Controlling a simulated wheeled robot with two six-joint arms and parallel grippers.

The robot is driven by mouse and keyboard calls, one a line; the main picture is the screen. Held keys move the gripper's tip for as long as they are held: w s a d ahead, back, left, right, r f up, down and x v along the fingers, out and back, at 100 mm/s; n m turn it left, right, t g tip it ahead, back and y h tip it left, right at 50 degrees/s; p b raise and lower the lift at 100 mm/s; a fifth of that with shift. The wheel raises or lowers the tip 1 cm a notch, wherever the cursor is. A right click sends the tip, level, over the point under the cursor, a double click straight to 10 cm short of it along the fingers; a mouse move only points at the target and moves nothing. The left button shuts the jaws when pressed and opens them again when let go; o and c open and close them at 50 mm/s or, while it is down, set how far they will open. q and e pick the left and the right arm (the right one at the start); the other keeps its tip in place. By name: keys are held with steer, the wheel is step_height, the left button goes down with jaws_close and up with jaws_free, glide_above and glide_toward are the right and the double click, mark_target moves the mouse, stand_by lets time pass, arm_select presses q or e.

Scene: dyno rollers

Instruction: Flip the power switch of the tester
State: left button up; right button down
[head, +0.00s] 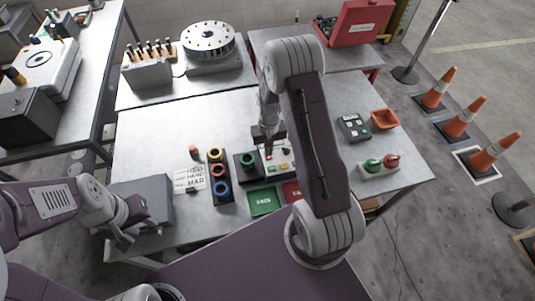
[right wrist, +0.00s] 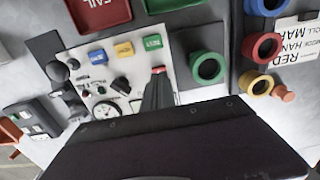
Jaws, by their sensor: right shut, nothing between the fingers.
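The tester (head: 284,167) is a pale panel on the bench in the head view, partly hidden by my right arm. In the right wrist view its panel (right wrist: 125,62) shows blue, orange and green buttons, a black knob (right wrist: 120,85) and a round gauge (right wrist: 106,110). My right gripper (right wrist: 158,80) is shut and empty, its tips low over the panel beside the green button. A small red part (right wrist: 158,69) shows right at the tips; I cannot tell whether it is the power switch or whether they touch. My left gripper (head: 128,230) appears open and empty, at the bench's front left.
A green tray (head: 263,201) and a red tray (head: 292,192) lie in front of the tester. Coloured rings in a dark holder (head: 220,190) stand to its left. A box with green and red knobs (head: 380,166) and an orange bin (head: 384,119) are at right.

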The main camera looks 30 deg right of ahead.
steer(key=shift+f+b, duration=0.8)
steer(key=shift+f, duration=0.3)
stand_by(0.9)
steer(key=shift+r, duration=0.1)
step_height(320, 180, up, 7)
steer(key=p, duration=0.6)
stand_by(0.3)
